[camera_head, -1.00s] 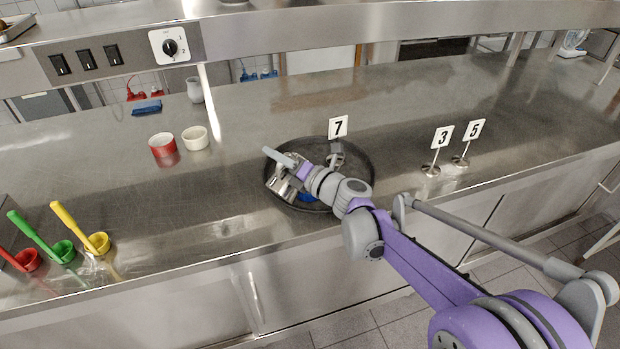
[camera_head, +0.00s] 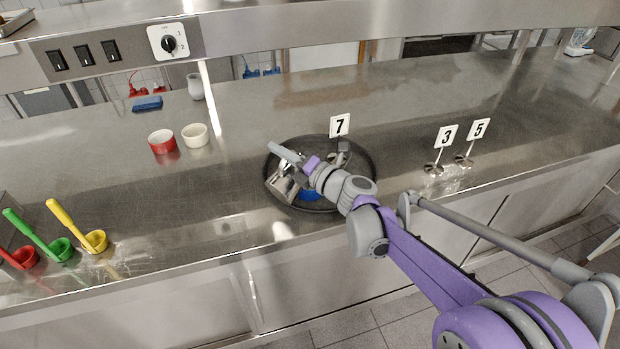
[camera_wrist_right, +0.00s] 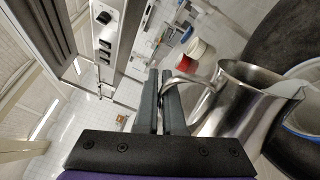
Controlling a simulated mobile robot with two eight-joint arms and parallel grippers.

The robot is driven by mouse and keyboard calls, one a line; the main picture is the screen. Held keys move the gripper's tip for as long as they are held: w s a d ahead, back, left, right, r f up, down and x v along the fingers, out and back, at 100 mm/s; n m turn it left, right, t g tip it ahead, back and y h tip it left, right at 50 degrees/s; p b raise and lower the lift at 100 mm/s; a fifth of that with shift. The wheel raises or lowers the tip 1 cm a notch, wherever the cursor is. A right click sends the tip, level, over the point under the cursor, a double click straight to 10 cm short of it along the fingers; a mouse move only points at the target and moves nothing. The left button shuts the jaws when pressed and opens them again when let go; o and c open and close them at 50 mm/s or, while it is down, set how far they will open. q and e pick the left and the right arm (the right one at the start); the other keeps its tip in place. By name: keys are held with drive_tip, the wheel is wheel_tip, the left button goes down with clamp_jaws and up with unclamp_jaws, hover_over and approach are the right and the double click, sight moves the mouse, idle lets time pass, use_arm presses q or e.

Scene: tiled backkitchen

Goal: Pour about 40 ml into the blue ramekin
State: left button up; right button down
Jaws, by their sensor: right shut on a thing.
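A steel jug (camera_head: 281,187) is held by my right gripper (camera_head: 297,160) above the left part of a round dark tray (camera_head: 362,178). In the right wrist view the jug (camera_wrist_right: 240,105) hangs by its handle between the two fingers (camera_wrist_right: 172,90), which are shut on it. The jug looks tilted in the head view; I cannot see any liquid. The blue ramekin (camera_head: 312,195) is on the tray, just right of the jug and partly hidden by my arm; its edge also shows in the right wrist view (camera_wrist_right: 300,132). My left gripper is not in view.
A number 7 sign (camera_head: 339,126) stands at the tray. Signs 3 (camera_head: 446,136) and 5 (camera_head: 478,129) stand to the right. A red ramekin (camera_head: 162,143) and a white ramekin (camera_head: 196,138) are behind left.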

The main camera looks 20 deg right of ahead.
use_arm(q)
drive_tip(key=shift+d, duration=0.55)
use_arm(e)
drive_tip(key=shift+w+d+r+m, duration=0.2)
drive_tip(key=shift+d+r+m, duration=0.1)
drive_tip(key=shift+m, duration=0.1)
idle(1.3)
